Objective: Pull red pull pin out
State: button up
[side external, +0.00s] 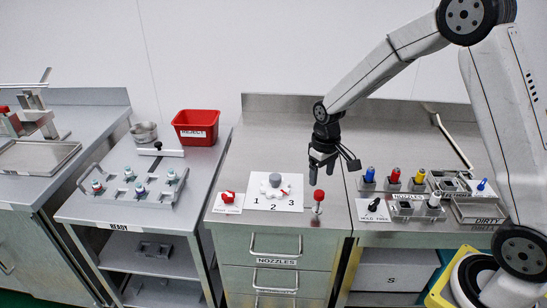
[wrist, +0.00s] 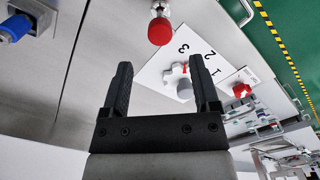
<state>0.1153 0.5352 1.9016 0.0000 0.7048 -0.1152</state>
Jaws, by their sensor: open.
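A red-topped knob on a short post (side external: 318,195) stands at the right of the white card marked 1, 2, 3 (side external: 252,203). It also shows in the wrist view (wrist: 160,30), beyond my fingertips. A white lobed part with a grey cap (side external: 274,181) sits on the card. In the wrist view a small red piece (wrist: 186,68) shows beside that cap. Another red part (side external: 227,197) lies on a small labelled plate to the left. I cannot tell for certain which is the pull pin. My gripper (side external: 333,172) is open and empty, above the counter near the red-topped knob.
Blue, yellow and red nozzles (side external: 394,176) stand in holders on the right, near the dirty tray (side external: 478,212). A red reject bin (side external: 196,124) and a fixture plate (side external: 133,180) are on the left table. The counter behind the card is clear.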

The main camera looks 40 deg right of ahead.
jog(key=shift+r, duration=0.85)
jog(key=shift+s, duration=0.1)
jog(key=shift+s+a+r, duration=0.2)
jog(key=shift+s+a, duration=0.05)
jog(key=shift+s, duration=0.25)
jog(key=s+a+r+t, duration=0.1)
jog(key=s+a, duration=0.3)
jog(key=s, duration=0.9)
jog(key=shift+s+a+r+t, duration=0.2)
jog(key=shift+s+t, duration=0.05)
jog(key=shift+t, duration=0.55)
